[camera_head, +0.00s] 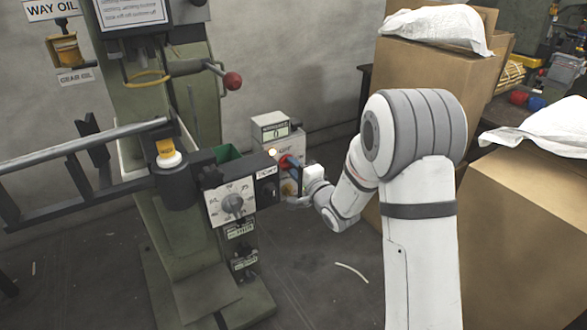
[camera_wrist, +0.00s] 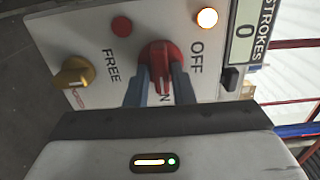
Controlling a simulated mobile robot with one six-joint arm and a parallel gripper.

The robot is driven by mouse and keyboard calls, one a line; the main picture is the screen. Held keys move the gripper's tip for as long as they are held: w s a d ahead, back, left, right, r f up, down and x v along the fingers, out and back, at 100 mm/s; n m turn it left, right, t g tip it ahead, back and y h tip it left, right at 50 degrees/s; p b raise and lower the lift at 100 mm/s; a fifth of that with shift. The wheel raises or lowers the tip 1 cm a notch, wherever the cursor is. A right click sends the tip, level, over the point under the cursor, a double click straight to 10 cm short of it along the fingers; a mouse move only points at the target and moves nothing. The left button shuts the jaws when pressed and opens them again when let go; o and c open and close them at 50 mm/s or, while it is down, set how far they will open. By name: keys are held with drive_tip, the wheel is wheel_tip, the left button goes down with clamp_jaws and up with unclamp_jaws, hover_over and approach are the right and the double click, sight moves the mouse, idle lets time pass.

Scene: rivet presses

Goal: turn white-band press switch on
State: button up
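The red switch knob (camera_wrist: 160,54) sits on a white press panel in the wrist view, with the words OFF, FREE and a partly covered word ending in N around it. My gripper (camera_wrist: 160,75) has one finger on each side of the knob's raised grip, seemingly touching it. The grip lies up and down in that picture, over the covered word. In the head view the knob (camera_head: 285,162) is a small red spot, and my gripper (camera_head: 295,174) reaches it from the right. No white band can be made out.
The panel also has a yellow knob (camera_wrist: 75,72), a dark red lamp (camera_wrist: 122,26), a lit lamp (camera_wrist: 207,17) and a STROKES counter reading 0 (camera_wrist: 243,30). A green press column (camera_head: 130,70) stands left. Cardboard boxes (camera_head: 530,220) crowd the right.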

drive_tip(key=o, duration=0.3)
drive_tip(key=p+v, duration=0.1)
drive_tip(key=v, duration=0.6)
drive_tip(key=shift+s+d, duration=0.25)
drive_tip(key=shift+s, duration=0.1)
